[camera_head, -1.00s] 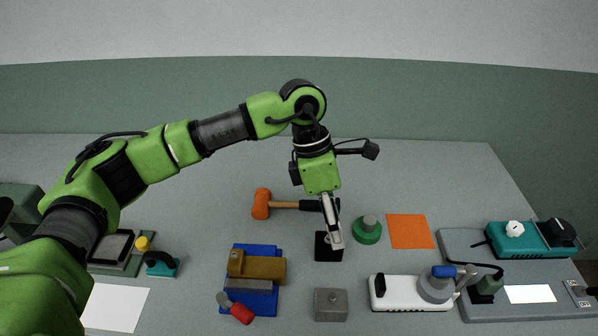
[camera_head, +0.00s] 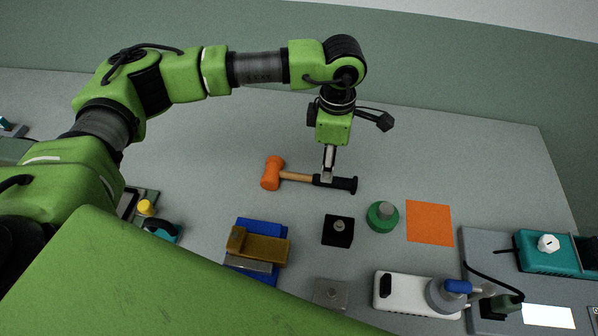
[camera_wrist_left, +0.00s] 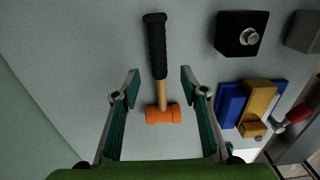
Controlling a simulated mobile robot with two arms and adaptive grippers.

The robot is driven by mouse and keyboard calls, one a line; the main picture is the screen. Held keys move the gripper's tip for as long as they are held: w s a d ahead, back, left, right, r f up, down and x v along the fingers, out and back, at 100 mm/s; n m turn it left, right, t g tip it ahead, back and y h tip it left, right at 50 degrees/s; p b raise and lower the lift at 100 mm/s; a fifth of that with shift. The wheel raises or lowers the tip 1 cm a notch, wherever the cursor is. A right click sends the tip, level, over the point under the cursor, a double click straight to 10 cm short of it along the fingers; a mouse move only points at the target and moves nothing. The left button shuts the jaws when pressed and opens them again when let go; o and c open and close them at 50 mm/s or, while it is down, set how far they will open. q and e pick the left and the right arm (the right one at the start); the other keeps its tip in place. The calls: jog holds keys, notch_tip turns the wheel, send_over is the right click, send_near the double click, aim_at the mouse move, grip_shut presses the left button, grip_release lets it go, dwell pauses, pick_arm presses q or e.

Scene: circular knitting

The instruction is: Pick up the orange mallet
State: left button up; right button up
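The orange mallet lies flat on the grey table in the head view, with its orange head (camera_head: 272,173) at the left and its wooden handle (camera_head: 297,177) running right to a black grip (camera_head: 343,184). My left gripper (camera_head: 327,178) points down at the handle, where the wood meets the black grip. In the left wrist view the gripper (camera_wrist_left: 160,74) is open, with one finger on each side of the mallet's handle (camera_wrist_left: 161,91). The fingers look apart from the handle. The small height gap cannot be told. My right gripper is not in view.
In front of the mallet stand a black block (camera_head: 338,231), a green round piece (camera_head: 382,217) and a blue and brown fixture (camera_head: 261,241). An orange square (camera_head: 430,223) lies to the right. The table behind the mallet is clear.

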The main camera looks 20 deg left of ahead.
aim_at(310, 179)
pick_arm(q)
jog(key=shift+f, duration=0.6)
jog(key=f+p, duration=0.2)
jog(key=f, duration=0.2)
jog(key=shift+a+f+p, duration=0.15)
jog(key=shift+a+p, duration=0.05)
jog(key=shift+p, duration=0.2)
jog(key=shift+w+f, duration=0.1)
jog(key=shift+f, duration=0.35)
grip_shut()
